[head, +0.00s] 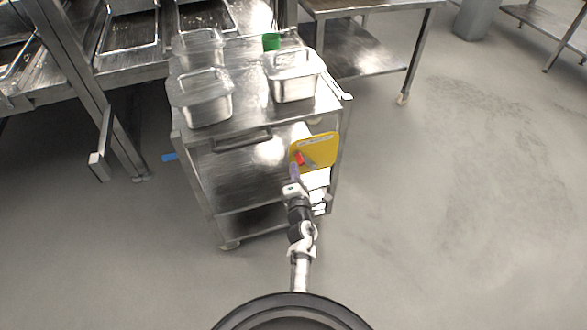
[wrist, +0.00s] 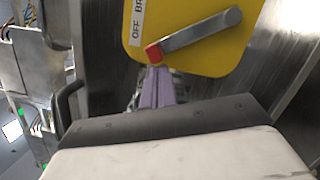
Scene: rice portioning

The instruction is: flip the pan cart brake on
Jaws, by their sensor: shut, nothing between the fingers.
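The pan cart (head: 228,165) stands in front of me with a yellow brake plate (head: 326,146) on its near right side. In the wrist view, the plate (wrist: 190,60) carries a grey lever (wrist: 200,35) with a red tip (wrist: 153,53). The lever slants, its red tip at the lower left. A white label on the plate reads "OFF" and "BR", the rest cut off. My gripper (wrist: 155,69) is shut and empty, its purple fingers just below the red tip. They look very close to it; I cannot tell whether they touch. The head view shows my gripper (head: 294,168) at the plate's left edge.
Lidded metal pans (head: 205,98) and (head: 294,75) stand on the cart top, with a green object (head: 271,41) behind. The cart has a dark front handle (head: 242,140). A metal table (head: 365,55) stands behind. The floor to the right is clear.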

